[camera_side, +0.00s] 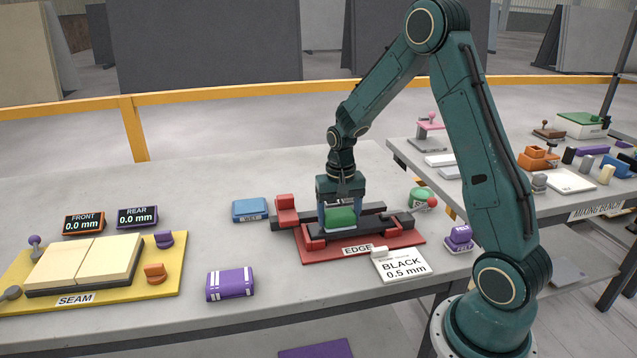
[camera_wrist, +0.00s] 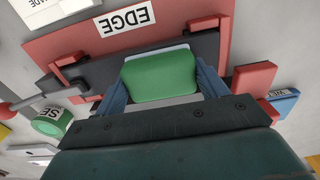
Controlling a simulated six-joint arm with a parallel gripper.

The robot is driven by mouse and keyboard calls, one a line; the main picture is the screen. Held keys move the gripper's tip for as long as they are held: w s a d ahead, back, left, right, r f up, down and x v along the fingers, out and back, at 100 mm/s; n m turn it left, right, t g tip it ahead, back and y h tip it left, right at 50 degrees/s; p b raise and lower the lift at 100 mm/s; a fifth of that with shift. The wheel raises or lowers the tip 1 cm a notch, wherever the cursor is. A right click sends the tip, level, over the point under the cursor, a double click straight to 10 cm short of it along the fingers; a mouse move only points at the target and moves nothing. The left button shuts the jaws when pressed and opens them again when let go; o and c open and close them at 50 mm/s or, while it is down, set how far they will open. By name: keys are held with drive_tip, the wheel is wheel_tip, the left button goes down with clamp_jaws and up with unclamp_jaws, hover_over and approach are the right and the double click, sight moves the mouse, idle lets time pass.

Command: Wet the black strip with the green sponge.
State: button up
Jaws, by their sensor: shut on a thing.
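My gripper (camera_side: 341,211) is shut on the green sponge (camera_side: 340,220), low over the red board labelled EDGE (camera_side: 412,240). The wrist view shows the sponge (camera_wrist: 160,78) between the two blue fingers, with a pale layer along its far edge. The black strip (camera_side: 377,222) lies on the board at the sponge; the wrist view shows dark material (camera_wrist: 207,46) behind and beside it. The sponge hides part of it, and I cannot tell whether they touch. A blue block labelled WET (camera_side: 250,209) lies left of the board; it also shows in the wrist view (camera_wrist: 285,102).
Red blocks (camera_side: 287,207) stand at the board's left end. A green round container (camera_side: 419,196) stands to the right. A purple block (camera_side: 230,284) and the yellow SEAM board (camera_side: 168,285) lie left, with bare slab between.

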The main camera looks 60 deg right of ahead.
drive_tip(key=shift+a, duration=0.15)
drive_tip(key=shift+r, duration=3)
drive_tip(key=shift+r, duration=1.5)
drive_tip(key=shift+d+n, duration=0.2)
drive_tip(key=shift+n, duration=0.1)
drive_tip(key=n, duration=0.2)
drive_tip(key=s+d+n, duration=0.1)
drive_tip(key=shift+s+f+n, duration=0.1)
drive_tip(key=shift+f+n, duration=0.05)
drive_tip(key=shift+n, duration=0.25)
drive_tip(key=n, duration=0.1)
drive_tip(key=s+d+n, duration=0.1)
drive_tip(key=n, duration=0.2)
drive_tip(key=shift+s+d+f+n, duration=0.1)
drive_tip(key=shift+s+d+n, duration=0.05)
drive_tip(key=shift+d+n, duration=0.15)
drive_tip(key=n, duration=0.3)
drive_tip(key=s+d+n, duration=0.1)
drive_tip(key=n, duration=0.2)
drive_tip(key=s+d+n, duration=0.1)
drive_tip(key=n, duration=0.2)
drive_tip(key=shift+s+f, duration=0.2)
drive_tip(key=shift+f, duration=0.05)
